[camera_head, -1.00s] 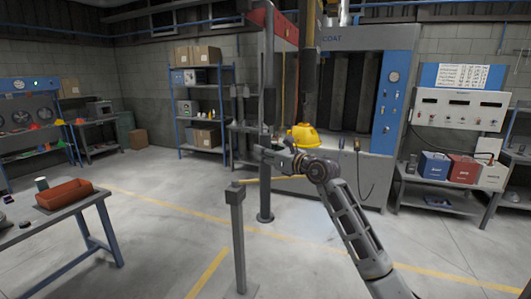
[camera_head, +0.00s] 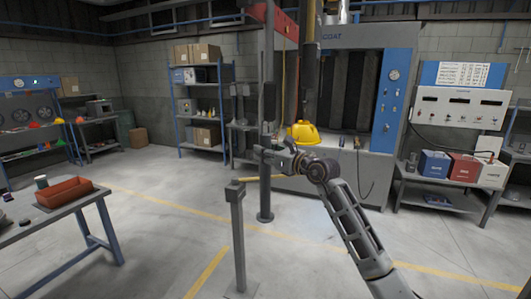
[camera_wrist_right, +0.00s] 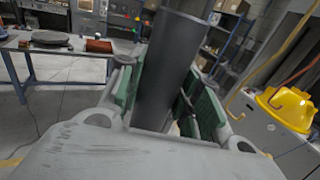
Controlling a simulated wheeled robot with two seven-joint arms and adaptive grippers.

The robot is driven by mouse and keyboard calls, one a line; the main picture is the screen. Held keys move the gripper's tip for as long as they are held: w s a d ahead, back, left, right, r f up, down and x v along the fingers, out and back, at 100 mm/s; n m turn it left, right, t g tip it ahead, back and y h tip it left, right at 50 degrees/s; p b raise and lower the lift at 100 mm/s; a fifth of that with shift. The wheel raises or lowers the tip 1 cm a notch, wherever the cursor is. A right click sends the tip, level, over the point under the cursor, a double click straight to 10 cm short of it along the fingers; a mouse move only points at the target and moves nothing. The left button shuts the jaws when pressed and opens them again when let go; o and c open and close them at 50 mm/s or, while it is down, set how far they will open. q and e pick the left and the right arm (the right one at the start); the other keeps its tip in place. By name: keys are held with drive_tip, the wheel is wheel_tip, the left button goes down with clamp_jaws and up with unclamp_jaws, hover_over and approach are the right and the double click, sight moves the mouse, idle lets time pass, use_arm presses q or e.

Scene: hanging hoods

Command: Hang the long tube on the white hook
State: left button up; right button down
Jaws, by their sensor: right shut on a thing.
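The long tube (camera_wrist_right: 168,65) is dark grey. In the right wrist view it stands between the green-padded fingers of my right gripper (camera_wrist_right: 172,105), which is shut on it. In the head view my right gripper (camera_head: 270,153) is at mid-picture, and the dark tube (camera_head: 268,115) rises from it, overlapping the tall grey post behind. The tube's lower end is hard to make out. I cannot clearly pick out the white hook. My left gripper is not in view.
A short grey post (camera_head: 238,240) with a yellow-tipped arm stands in front. A yellow hard hat (camera_head: 302,134) is on the booth ledge. A dark column (camera_head: 310,75) hangs above it. A table (camera_head: 45,228) with an orange bin is at left.

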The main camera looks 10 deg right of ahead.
drive_tip(key=shift+f, duration=0.35)
idle(0.4)
drive_tip(key=c, duration=0.9)
unclamp_jaws()
drive_tip(key=shift+c, duration=0.2)
drive_tip(key=shift+f, duration=0.15)
drive_tip(key=shift+s+d, duration=0.1)
drive_tip(key=shift+s, duration=0.05)
drive_tip(key=shift+v, duration=5.9)
